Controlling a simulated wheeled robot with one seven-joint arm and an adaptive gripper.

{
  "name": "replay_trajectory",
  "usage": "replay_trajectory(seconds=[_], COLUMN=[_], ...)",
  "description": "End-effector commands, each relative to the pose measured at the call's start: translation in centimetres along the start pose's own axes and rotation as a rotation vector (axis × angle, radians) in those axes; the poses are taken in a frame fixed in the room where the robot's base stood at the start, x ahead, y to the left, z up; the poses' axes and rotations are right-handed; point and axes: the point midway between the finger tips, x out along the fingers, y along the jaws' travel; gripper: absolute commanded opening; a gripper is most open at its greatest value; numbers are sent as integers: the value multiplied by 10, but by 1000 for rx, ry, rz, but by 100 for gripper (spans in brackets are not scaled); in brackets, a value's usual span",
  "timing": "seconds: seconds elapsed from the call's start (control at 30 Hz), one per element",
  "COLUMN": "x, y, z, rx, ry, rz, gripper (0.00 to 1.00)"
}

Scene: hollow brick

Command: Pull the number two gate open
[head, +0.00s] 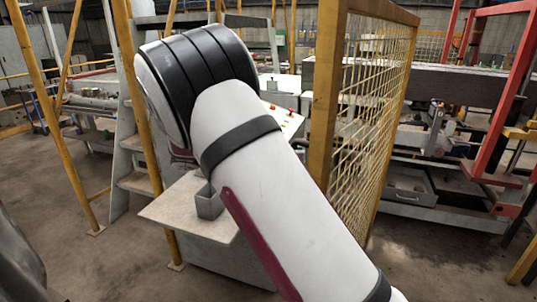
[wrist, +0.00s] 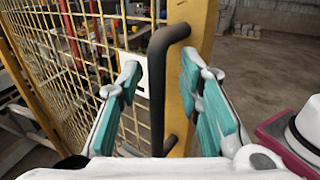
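A yellow-framed mesh gate (head: 375,95) stands open at an angle or edge-on in the head view; I cannot tell which. No number is readable on it. In the wrist view the gate's mesh (wrist: 75,45) fills the left, and a dark bar handle (wrist: 157,105) is fixed upright to its yellow post (wrist: 200,25). A white plate (wrist: 140,78) is partly hidden behind my left finger. My gripper (wrist: 160,70) is open, with one teal-padded finger on each side of the handle and visible gaps to it. In the head view my arm hides the gripper.
A light table (head: 165,215) with a small grey box (head: 209,203) stands left of the gate. Yellow posts (head: 140,90) and a grey ladder-like frame (head: 122,130) are further left. A red-framed machine (head: 490,130) is at right. Concrete floor (head: 425,250) is clear at lower right.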

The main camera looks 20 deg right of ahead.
Motion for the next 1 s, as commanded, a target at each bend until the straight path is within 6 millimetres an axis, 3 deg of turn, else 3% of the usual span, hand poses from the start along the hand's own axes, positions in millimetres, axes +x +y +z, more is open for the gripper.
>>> replay_trajectory(seconds=[0.47,0.7,1.0], x=[-94,-111,-113], y=[-1,-2,-1], z=[-1,-1,0], rx=[2,-1,-2], ry=[-2,-1,0], rz=[5,1,0], gripper=[33,33,33])
